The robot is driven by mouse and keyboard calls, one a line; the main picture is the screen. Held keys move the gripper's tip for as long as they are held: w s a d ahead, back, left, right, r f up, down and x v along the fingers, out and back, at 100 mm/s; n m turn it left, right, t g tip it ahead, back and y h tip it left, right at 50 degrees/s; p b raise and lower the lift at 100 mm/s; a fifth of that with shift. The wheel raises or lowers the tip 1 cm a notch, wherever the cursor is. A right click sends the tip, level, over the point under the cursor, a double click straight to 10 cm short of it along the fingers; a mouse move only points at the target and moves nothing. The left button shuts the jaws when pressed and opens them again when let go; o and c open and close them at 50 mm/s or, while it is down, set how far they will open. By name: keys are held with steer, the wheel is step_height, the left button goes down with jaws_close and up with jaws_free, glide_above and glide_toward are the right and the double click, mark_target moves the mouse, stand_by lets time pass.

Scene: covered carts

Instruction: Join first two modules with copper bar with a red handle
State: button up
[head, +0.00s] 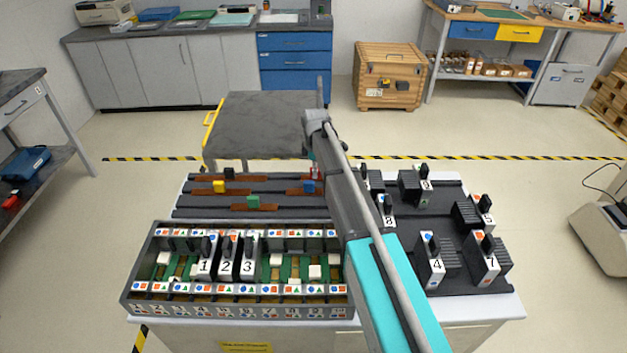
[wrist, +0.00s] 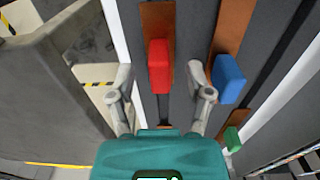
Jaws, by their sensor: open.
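The copper bar with the red handle (wrist: 159,66) lies on the dark grooved rack. In the wrist view its handle is between the fingers of my open gripper (wrist: 160,75), which do not touch it. In the head view the red handle (head: 315,171) shows just left of my arm, which largely hides my gripper. Module 1 (head: 205,258), module 2 (head: 227,258) and module 3 (head: 247,258) stand upright side by side in the grey slotted case (head: 138,285).
Bars with a blue handle (wrist: 228,78) and a green handle (wrist: 232,138) lie right of the red one. Yellow (head: 219,186) and black (head: 230,173) handles are farther left. Several loose modules, including module 4 (head: 433,262), stand right of my arm. A grey cart (head: 265,120) stands behind.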

steer(key=shift+f, duration=0.35)
stand_by(0.4)
jaws_close()
